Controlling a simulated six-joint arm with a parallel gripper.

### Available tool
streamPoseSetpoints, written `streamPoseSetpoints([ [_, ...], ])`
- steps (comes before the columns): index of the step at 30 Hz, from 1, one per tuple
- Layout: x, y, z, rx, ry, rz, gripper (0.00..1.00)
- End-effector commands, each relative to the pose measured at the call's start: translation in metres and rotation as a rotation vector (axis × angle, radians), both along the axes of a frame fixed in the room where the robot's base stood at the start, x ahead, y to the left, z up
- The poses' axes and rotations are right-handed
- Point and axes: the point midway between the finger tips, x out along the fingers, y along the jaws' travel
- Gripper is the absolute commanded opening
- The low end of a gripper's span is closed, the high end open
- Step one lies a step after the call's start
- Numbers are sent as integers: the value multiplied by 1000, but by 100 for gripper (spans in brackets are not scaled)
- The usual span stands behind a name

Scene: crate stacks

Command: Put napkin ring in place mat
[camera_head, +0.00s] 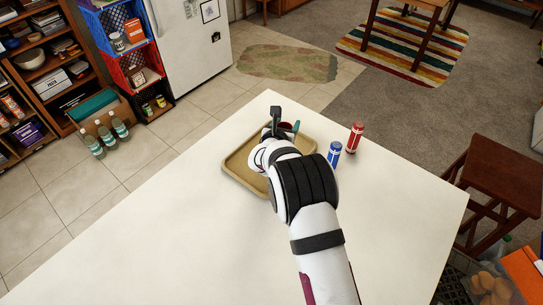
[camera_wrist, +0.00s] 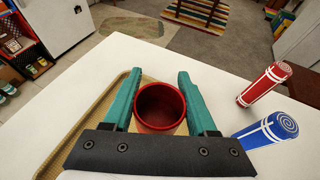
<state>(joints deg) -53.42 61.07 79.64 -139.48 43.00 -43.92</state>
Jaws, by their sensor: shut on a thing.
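A round, dark red open-topped ring (camera_wrist: 160,108), which I take as the napkin ring, sits between the teal fingers of my gripper (camera_wrist: 161,76). My gripper is shut on it. In the head view the ring (camera_head: 286,126) is mostly hidden by my gripper (camera_head: 285,124). The tan place mat (camera_head: 236,171) looks like a shallow tray with a raised rim on the white table. It also shows in the wrist view (camera_wrist: 80,142), partly covered by my gripper. The ring is over the mat's far part; I cannot tell whether it touches the mat.
The table is clear to the left and front. Its far edge lies close behind the mat.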

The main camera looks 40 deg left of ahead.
Motion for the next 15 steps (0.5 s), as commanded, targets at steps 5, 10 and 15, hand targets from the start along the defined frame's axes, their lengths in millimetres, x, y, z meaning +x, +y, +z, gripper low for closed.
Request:
streamPoseSetpoints([
  [5,17,15,-11,-2,4,74,2],
  [10,16,16,-50,-1,4,77,2],
  [15,16,15,-84,-1,4,75,2],
])
